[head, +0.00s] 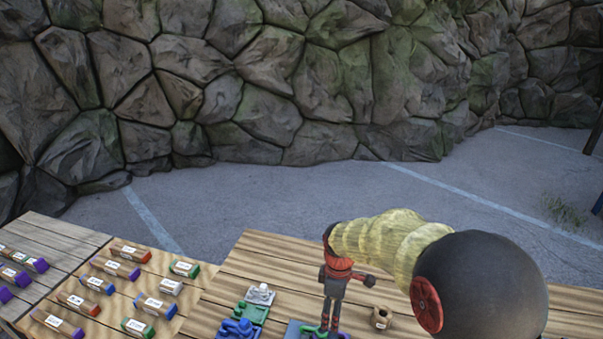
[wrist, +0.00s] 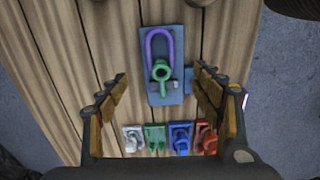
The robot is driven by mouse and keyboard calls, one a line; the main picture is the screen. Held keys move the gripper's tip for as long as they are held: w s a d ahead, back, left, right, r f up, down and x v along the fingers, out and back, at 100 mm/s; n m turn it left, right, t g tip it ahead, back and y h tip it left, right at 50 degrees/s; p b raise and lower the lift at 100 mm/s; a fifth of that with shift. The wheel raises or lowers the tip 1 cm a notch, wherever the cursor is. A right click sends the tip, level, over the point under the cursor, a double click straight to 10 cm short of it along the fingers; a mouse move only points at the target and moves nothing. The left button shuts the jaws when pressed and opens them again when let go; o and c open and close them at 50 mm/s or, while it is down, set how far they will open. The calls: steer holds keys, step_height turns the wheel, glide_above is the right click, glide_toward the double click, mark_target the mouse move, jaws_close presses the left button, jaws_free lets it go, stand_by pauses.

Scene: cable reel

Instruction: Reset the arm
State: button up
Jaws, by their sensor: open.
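My gripper (wrist: 158,78) is open in the wrist view, with its two fingers wide apart and nothing between the tips. It points down at the wooden table. A blue-grey plate (wrist: 174,98) lies beyond and between the fingers, bearing a purple U-shaped loop (wrist: 148,42) and a green ring-headed piece (wrist: 161,72). I cannot tell the exact height of the fingers above it. In the head view my gripper (head: 331,322) hangs over the front of the table, beneath my bent arm, and its tips are cut off or unclear at the lower edge.
Small white (wrist: 133,138), green (wrist: 155,137), blue (wrist: 180,137) and red (wrist: 206,138) fixtures stand in a row. A tan object (head: 381,317) sits right of my gripper. Labelled blocks (head: 129,253) cover the left table. A stone wall (head: 270,80) stands behind open pavement.

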steer(key=s+d+r+m+t+b, duration=0.2)
steer(key=s+d+r+m, duration=0.2)
steer(key=s+r+m, duration=0.3)
steer(key=s+d+r+m+t+b, duration=0.3)
steer(key=s+r+m, duration=0.4)
steer(key=s, duration=1)
steer(key=shift+s+d+r+t, duration=0.3)
steer(key=shift+s+d+r, duration=0.1)
steer(key=shift+r, duration=0.95)
